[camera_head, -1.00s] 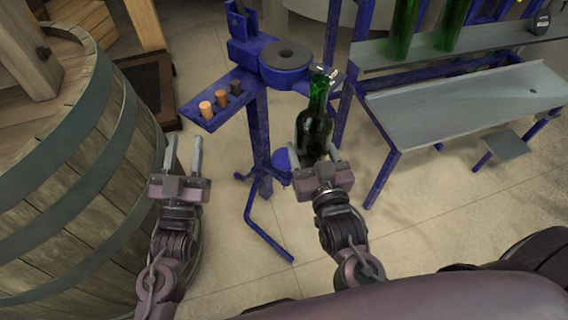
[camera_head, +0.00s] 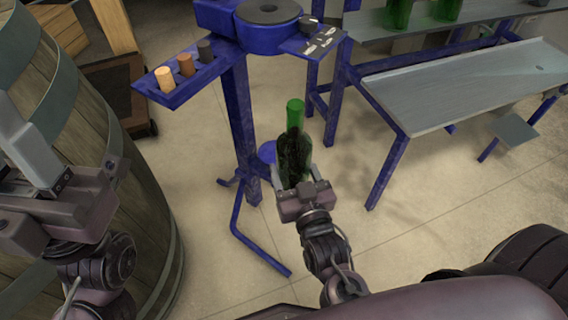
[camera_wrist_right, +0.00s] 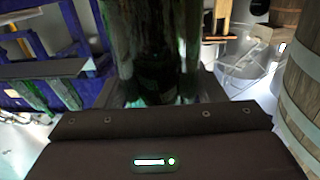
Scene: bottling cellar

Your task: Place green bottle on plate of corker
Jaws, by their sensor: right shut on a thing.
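The green bottle (camera_head: 293,150) is upright in my right gripper (camera_head: 292,180), which is shut on its lower part. The bottle fills the upper middle of the right wrist view (camera_wrist_right: 155,50). The blue corker (camera_head: 240,110) stands just behind and left of it. The corker's small round plate (camera_head: 266,152) shows low on its post, partly hidden by the bottle. The bottle appears in front of and right of the plate; I cannot tell whether they touch. My left gripper (camera_head: 68,140) is open and empty at the left, in front of the barrel.
A big wooden barrel (camera_head: 90,120) takes up the left side. A cork tray (camera_head: 190,85) with corks juts left from the corker. A blue-framed metal bench (camera_head: 455,85) stands at the right, with green bottles (camera_head: 398,14) on its upper shelf. Tiled floor is clear between.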

